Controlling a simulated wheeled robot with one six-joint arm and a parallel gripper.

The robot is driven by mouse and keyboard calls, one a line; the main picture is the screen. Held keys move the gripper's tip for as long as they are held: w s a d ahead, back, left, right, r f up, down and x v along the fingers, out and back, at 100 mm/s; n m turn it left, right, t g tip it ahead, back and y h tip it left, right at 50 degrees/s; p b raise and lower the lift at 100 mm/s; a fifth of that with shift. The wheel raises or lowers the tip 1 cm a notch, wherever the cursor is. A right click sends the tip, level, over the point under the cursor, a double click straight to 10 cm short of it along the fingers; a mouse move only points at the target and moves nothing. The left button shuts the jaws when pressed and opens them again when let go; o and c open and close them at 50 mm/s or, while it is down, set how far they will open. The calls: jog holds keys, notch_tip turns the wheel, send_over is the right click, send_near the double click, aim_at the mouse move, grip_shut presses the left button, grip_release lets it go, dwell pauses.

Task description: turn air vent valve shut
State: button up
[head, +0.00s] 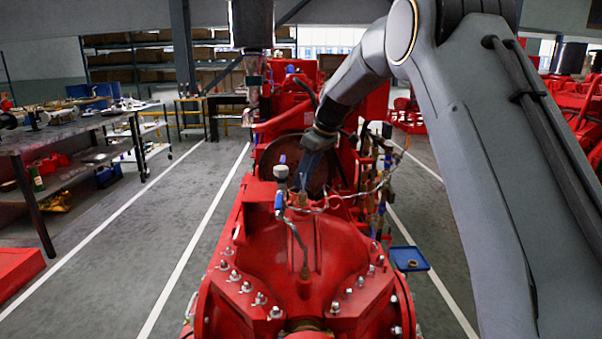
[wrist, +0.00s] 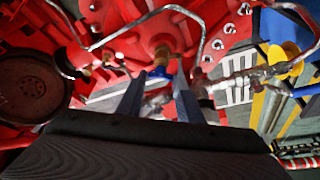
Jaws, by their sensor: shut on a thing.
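The air vent valve shows in the wrist view as a small blue handle (wrist: 160,73) below a brass fitting (wrist: 161,53) on the red pump casing. My gripper (wrist: 158,92) has its two fingers on either side of the blue handle, shut on it. In the head view my gripper (head: 303,186) reaches down to the pipework on top of the red pump (head: 335,245). The fingers hide the valve there, so the handle's angle is hard to tell.
Another blue lever (head: 279,201) and a gauge (head: 281,172) stand just left of my gripper. Thin metal pipes and hoses (head: 377,190) crowd its right side. The floor left of the pump is clear.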

jog(key=m+p, duration=0.1)
jog(key=m, duration=0.1)
jog(key=m+t+h+p, duration=0.1)
jog(key=m, duration=0.1)
jog(key=m+h+p, duration=0.1)
jog(key=m+p, duration=0.1)
jog(key=shift+s+a, duration=0.1)
jog(key=shift+s, duration=0.25)
jog(key=shift+a+f+m+t+h+p, duration=0.15)
jog(key=shift+m+h+p, duration=0.35)
jog(key=shift+m, duration=0.75)
jog(key=shift+r+m+t+h+p, duration=0.1)
jog(key=shift+m+t+h+p, duration=0.3)
jog(key=shift+m, duration=0.85)
jog(key=o, duration=1.1)
jog(key=shift+w+a, duration=0.1)
jog(key=shift+a, duration=0.1)
jog(key=shift+r, duration=0.25)
